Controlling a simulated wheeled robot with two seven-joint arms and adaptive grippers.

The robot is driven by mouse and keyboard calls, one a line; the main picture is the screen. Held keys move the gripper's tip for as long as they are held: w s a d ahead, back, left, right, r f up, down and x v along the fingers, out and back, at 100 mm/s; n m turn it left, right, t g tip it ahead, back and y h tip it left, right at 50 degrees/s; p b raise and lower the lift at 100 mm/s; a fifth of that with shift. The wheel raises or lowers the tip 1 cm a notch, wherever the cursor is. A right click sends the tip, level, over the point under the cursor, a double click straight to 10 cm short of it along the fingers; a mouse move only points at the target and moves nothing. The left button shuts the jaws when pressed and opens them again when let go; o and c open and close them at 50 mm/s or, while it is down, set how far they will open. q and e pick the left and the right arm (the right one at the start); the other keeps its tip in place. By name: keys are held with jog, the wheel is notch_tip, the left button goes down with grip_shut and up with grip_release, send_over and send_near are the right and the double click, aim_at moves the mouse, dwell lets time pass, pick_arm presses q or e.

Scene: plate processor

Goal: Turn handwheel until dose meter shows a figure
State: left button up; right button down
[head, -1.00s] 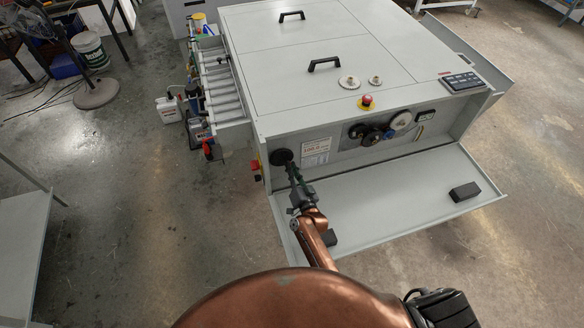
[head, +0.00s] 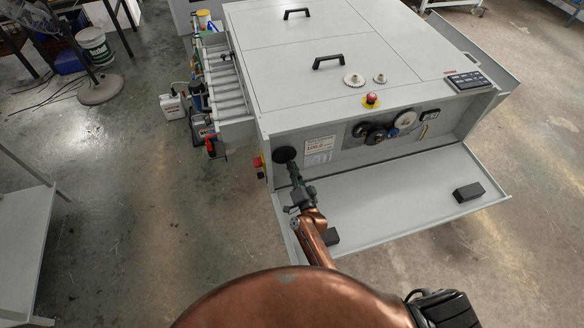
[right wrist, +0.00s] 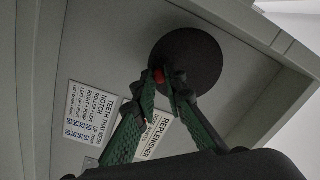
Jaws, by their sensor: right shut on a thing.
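The handwheel (head: 284,154) is a black disc on the left of the machine's front panel. It also shows as a round black disc in the right wrist view (right wrist: 190,58). My right gripper (head: 293,172) reaches it from below. In the right wrist view its green fingers (right wrist: 170,88) are shut on the handwheel's knob (right wrist: 159,76), a small part with red showing between the black tips. A white placard (head: 319,146) with an orange figure sits right of the wheel, possibly the dose meter. Its digits are too small to read surely. My left gripper is out of view.
Gears (head: 380,132) sit in the panel's recess, and a red button (head: 371,100) is on top. A fold-down shelf (head: 400,200) below the panel carries black blocks (head: 468,192). Bottles (head: 172,106) stand left of the machine.

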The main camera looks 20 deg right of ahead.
jog(key=c, duration=2)
grip_release()
jog(key=shift+o, duration=0.2)
jog(key=s, duration=1.2)
jog(key=shift+d+f, duration=0.25)
jog(key=shift+d, duration=0.1)
